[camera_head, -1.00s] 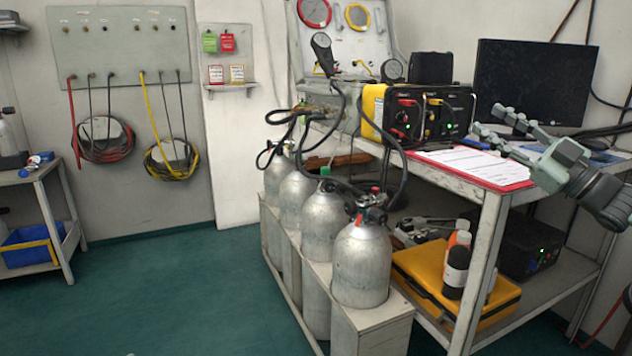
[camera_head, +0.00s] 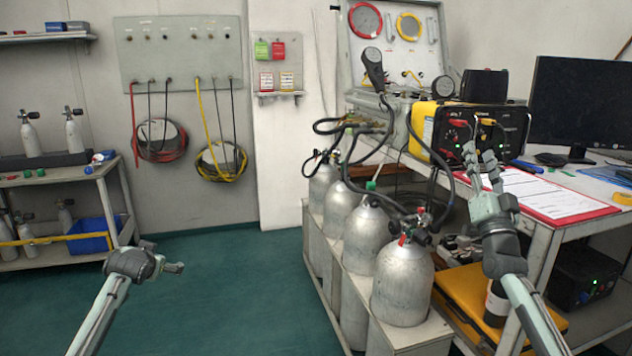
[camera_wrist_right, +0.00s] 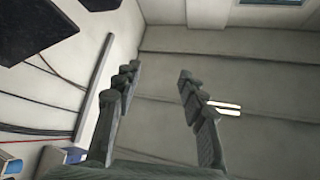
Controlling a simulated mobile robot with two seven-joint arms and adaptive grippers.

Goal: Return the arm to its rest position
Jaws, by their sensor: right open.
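My right gripper (camera_head: 481,158) stands upright in front of the bench, its fingertips pointing up. In the head view it overlaps the clipboard and the edge of the yellow and black air panel (camera_head: 478,133). Its fingers are apart with nothing between them. The right wrist view shows the same open fingers (camera_wrist_right: 158,72) against wall and ceiling surfaces. My left gripper (camera_head: 176,267) is low at the left, over the green floor, pointing right. Its fingers are seen edge-on, so their gap cannot be told, and no object shows at them.
The bench holds a red clipboard (camera_head: 584,208) and a monitor (camera_head: 585,104). Several grey cylinders (camera_head: 403,284) stand in a rack left of my right arm. A shelf unit (camera_head: 112,167) is at the left. Green floor (camera_head: 240,262) lies clear between them.

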